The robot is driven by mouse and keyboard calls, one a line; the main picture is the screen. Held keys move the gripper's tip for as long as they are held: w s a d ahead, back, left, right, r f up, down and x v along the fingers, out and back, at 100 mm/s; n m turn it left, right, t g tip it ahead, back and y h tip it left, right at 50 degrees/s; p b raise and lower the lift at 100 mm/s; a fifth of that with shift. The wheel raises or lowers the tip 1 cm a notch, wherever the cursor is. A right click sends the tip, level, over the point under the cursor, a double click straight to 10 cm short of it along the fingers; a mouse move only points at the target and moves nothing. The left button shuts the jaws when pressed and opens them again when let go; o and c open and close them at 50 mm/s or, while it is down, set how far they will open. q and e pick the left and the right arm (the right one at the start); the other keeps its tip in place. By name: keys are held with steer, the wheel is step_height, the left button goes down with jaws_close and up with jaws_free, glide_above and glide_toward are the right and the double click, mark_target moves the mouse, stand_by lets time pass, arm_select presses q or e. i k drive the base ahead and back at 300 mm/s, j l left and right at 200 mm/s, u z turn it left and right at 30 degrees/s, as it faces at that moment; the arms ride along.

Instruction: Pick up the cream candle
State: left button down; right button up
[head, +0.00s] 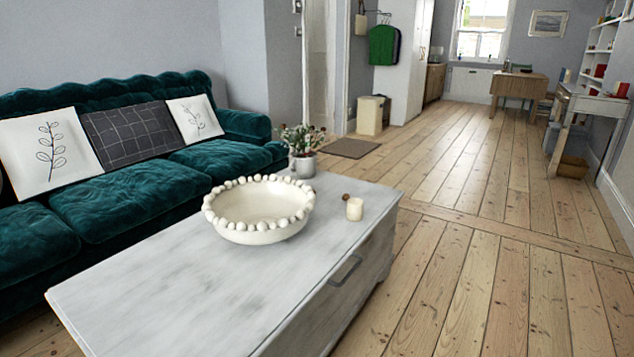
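The cream candle (354,209) is a short, pale cylinder. It stands upright on the whitewashed coffee table (185,291), near the table's right edge and to the right of a large beaded bowl. Neither of my grippers shows in the head view.
The cream bowl (258,228) with a beaded rim and a potted plant (302,150) share the table with a small brown ball (346,196) by the candle. A green sofa (130,195) stands along the left. Open floorboards (480,270) lie to the right.

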mark_target(355, 206)
steer(key=i+l+u, duration=0.3)
steer(key=i+l, duration=0.2)
steer(key=i+l+u, duration=0.3)
steer(key=i+l, duration=0.2)
steer(key=l, duration=0.1)
